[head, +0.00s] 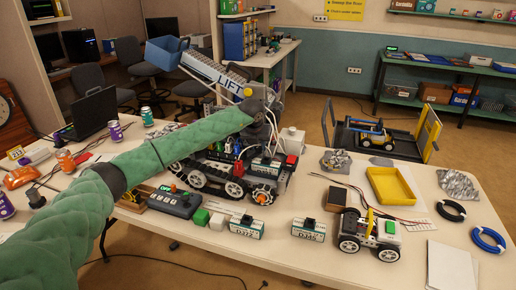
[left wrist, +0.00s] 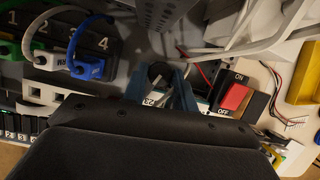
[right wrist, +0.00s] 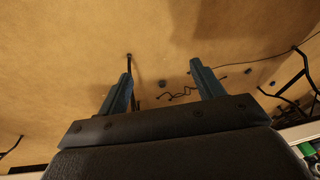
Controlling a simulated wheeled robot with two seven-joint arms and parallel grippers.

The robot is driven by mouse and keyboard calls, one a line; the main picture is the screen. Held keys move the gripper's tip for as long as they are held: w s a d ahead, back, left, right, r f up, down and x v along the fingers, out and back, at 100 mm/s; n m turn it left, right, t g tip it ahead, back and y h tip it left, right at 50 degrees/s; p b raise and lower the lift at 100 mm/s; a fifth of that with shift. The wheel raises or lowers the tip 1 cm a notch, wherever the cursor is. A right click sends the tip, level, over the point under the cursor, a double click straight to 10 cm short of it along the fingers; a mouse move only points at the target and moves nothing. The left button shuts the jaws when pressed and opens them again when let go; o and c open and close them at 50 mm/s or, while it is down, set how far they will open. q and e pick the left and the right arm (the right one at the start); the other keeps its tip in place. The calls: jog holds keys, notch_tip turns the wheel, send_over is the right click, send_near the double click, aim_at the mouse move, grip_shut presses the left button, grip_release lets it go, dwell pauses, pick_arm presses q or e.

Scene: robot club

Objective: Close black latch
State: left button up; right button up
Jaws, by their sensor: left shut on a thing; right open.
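The tracked robot (head: 205,176) with a raised arm marked LIFT (head: 225,82) stands on the white table. My left gripper (head: 270,138) reaches down at its rear, above a labelled battery (head: 265,167). In the left wrist view my left gripper's blue fingers (left wrist: 160,88) are close together on a small dark part, seemingly the black latch (left wrist: 157,72), mostly hidden between them. Part of the battery's label (left wrist: 150,101) shows below. I cannot tell how the latch sits. My right gripper (right wrist: 162,88) is open and empty above the brown floor, outside the head view.
A red ON/OFF switch (left wrist: 236,97) sits right of my left fingers; numbered plugs with blue (left wrist: 87,68) and green connectors are to the left. Loose cables (left wrist: 240,40) run close by. Two spare batteries (head: 246,227), a small wheeled robot (head: 370,238) and a yellow tray (head: 391,186) lie nearby.

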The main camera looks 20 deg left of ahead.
pick_arm(q)
jog(key=n+y+b, duration=0.1)
jog(key=n+b, duration=0.1)
jog(key=n, duration=0.1)
jog(key=shift+d+f+b, duration=0.1)
jog(key=shift+d+b, duration=0.05)
jog(key=shift+b, duration=0.25)
jog(key=shift+n+y+b, duration=0.4)
jog(key=shift+n+b, duration=0.05)
jog(key=shift+n, duration=0.25)
pick_arm(e)
jog(key=w+a+f+t+y, duration=0.1)
jog(key=w+a+f, duration=0.1)
jog(key=a+f, duration=0.3)
jog(key=shift+a+f, duration=0.15)
jog(key=shift+f, duration=0.45)
pick_arm(q)
jog(key=o, duration=1)
jog(key=shift+c, duration=0.2)
jog(key=b+v, duration=0.1)
jog(key=v, duration=0.7)
jog(key=shift+w, duration=0.2)
pick_arm(e)
jog(key=f, duration=0.1)
jog(key=a+f, duration=0.1)
jog(key=a+f+t+y, duration=0.1)
jog(key=shift+w+f, duration=0.1)
jog(key=shift+w, duration=0.3)
